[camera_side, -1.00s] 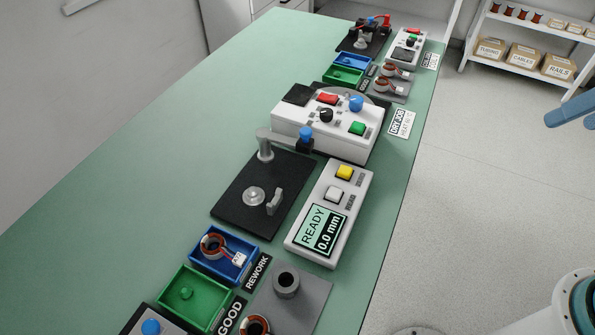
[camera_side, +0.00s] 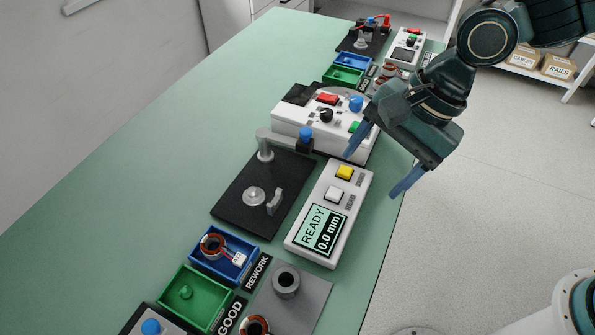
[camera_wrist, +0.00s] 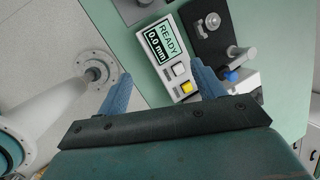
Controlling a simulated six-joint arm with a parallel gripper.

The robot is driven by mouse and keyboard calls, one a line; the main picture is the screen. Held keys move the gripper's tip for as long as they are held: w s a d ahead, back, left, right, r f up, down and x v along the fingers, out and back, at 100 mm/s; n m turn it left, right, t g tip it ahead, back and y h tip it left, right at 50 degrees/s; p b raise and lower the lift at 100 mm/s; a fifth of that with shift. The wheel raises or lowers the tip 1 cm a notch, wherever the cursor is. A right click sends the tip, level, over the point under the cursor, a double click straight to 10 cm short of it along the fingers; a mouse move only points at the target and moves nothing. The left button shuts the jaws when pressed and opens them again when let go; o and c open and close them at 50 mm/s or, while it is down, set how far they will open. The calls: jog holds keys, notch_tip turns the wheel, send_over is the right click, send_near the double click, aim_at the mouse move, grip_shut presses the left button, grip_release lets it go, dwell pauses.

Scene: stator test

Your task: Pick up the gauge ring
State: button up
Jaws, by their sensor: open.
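The gauge ring appears to be the dark grey ring (camera_side: 286,282) standing on a grey plate (camera_side: 315,293) at the front of the bench. My gripper (camera_side: 370,177) is open and empty, with two blue fingers apart. In the side view it is above the bench's right edge, farther back than the ring, near the white readout box (camera_side: 308,245). In the wrist view my gripper (camera_wrist: 160,72) has its fingers spread with nothing between the tips. The grey plate (camera_wrist: 128,12) shows at the top edge there; the ring is hardly visible in that view.
A black fixture (camera_side: 235,205) with a lever stands left of the readout box. A blue tray (camera_side: 205,262) holds a wound part; a green tray (camera_side: 200,312) lies in front of it. A white control box (camera_side: 290,122) stands behind. The bench's left side is clear.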

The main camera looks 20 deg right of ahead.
jog(key=s+a+f+m+g, duration=0.2)
jog(key=s+a+f+m, duration=0.15)
jog(key=a+f, duration=0.55)
send_near(289, 284)
jog(key=shift+s+a+f+m, duration=0.15)
jog(key=shift+s+a+f, duration=0.05)
jog(key=shift+a, duration=0.2)
jog(key=shift+s+a+f+m, duration=0.1)
jog(key=shift+s+a+f, duration=0.1)
jog(key=shift+a, duration=0.15)
jog(key=shift+f, duration=0.1)
jog(key=shift+x, duration=2.5)
jog(key=shift+w, duration=0.15)
jog(key=shift+a+y, duration=0.1)
jog(key=shift+y, duration=0.2)
jog(key=c, duration=1.3)
